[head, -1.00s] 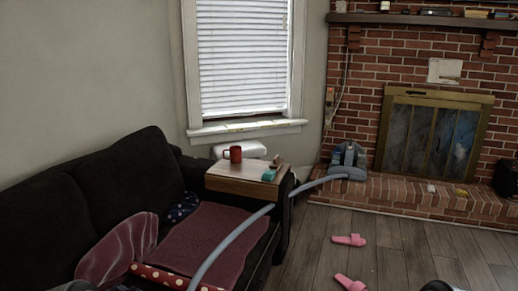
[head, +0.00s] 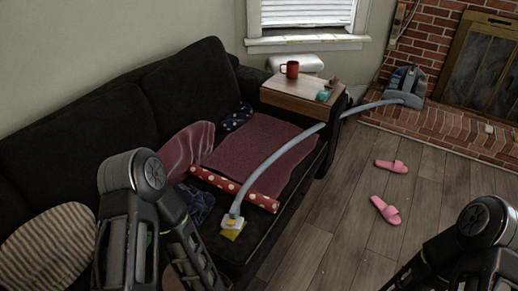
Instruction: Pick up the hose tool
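The hose tool (head: 234,224) is a small white and yellow head on the end of a grey-blue hose (head: 272,158). It rests at the front of the dark sofa seat, and the hose runs back over the seat and past the small wooden table to a blue-grey vacuum machine (head: 405,86) on the brick hearth. My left arm comes up at the lower left, left of the hose tool and apart from it. My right arm is at the lower right corner, far from the tool. The fingertips of both grippers are not visible.
The dark sofa (head: 130,90) holds a red blanket (head: 250,150), a polka-dot roll (head: 215,180) and a striped cushion (head: 48,245). A red mug (head: 290,69) stands on the wooden side table (head: 295,92). Pink slippers (head: 386,209) lie on the otherwise clear wooden floor.

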